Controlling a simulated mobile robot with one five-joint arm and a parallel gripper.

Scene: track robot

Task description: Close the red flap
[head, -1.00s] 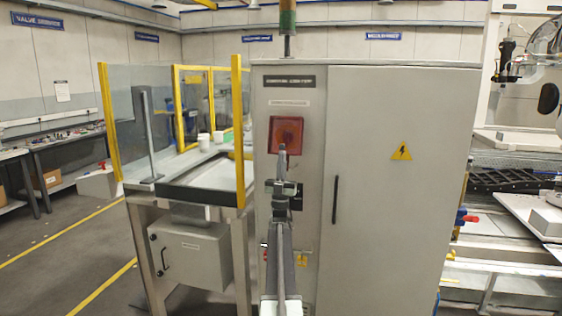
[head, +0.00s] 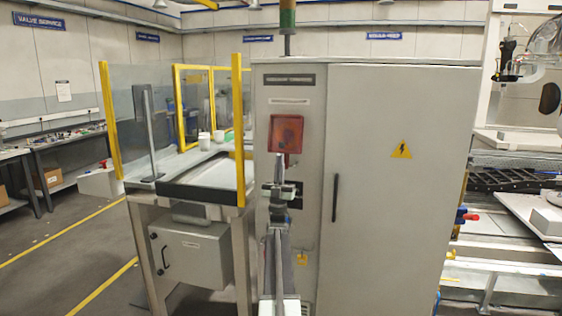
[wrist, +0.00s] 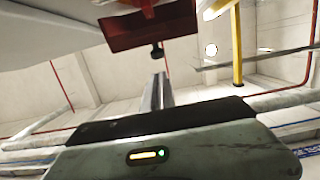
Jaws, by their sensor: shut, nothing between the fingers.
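The red flap (head: 287,133) is a square red piece on the upper left part of the grey cabinet front. In the wrist view the red flap (wrist: 133,32) shows from below at the top, standing out from the pale cabinet face. My gripper (head: 281,157) is shut and empty, pointing up just under the flap's lower edge. In the wrist view my gripper (wrist: 159,84) is below the flap, with a small dark knob-like piece between them. I cannot tell how far in front of the cabinet the tip is.
The grey cabinet (head: 400,220) has a black door handle (head: 335,198) to the right of my arm. A yellow-framed guard and a work table (head: 207,180) stand on the left. Machinery stands on the right. Floor is open at the far left.

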